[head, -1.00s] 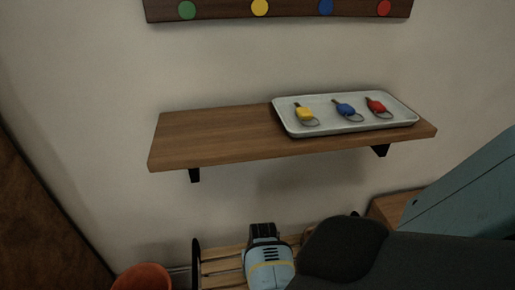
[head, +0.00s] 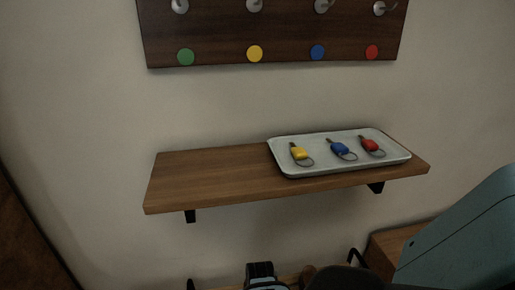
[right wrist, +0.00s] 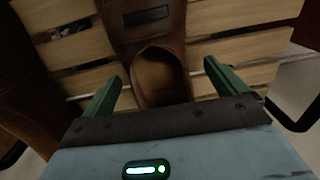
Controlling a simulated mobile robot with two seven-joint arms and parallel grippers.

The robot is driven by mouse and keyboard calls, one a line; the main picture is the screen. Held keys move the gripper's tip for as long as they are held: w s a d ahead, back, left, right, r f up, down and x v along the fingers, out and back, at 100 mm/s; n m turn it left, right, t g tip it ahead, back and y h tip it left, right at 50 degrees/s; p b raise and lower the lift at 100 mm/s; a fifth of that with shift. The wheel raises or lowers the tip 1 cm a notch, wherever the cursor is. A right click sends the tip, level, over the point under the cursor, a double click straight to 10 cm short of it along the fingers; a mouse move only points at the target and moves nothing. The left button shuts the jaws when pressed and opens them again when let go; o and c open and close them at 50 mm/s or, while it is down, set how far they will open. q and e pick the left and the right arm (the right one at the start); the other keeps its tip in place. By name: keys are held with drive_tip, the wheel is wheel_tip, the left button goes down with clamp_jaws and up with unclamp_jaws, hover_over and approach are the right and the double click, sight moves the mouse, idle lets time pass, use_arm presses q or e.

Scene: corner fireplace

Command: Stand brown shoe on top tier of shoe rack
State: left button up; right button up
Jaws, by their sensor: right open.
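A brown shoe (right wrist: 152,38) rests on the light wooden slats of the shoe rack (right wrist: 232,48) in the right wrist view. Its opening faces my camera and its toe end runs out of the top of the picture. My right gripper (right wrist: 161,72) is open, with one green finger on each side of the shoe's opening and gaps visible on both sides. A second brown shoe (right wrist: 24,75) lies at the left of that view. My left gripper is out of view.
A wooden wall shelf (head: 205,177) with a white tray (head: 283,165) of yellow, blue and red keys is above the rack. A hook board (head: 220,28) hangs higher. A wooden box-like piece (head: 390,245) stands at the lower right.

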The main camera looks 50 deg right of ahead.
use_arm(q)
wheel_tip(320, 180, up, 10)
drive_tip(key=p, duration=1)
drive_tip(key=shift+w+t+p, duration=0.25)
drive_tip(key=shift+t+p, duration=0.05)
drive_tip(key=shift+p, duration=0.05)
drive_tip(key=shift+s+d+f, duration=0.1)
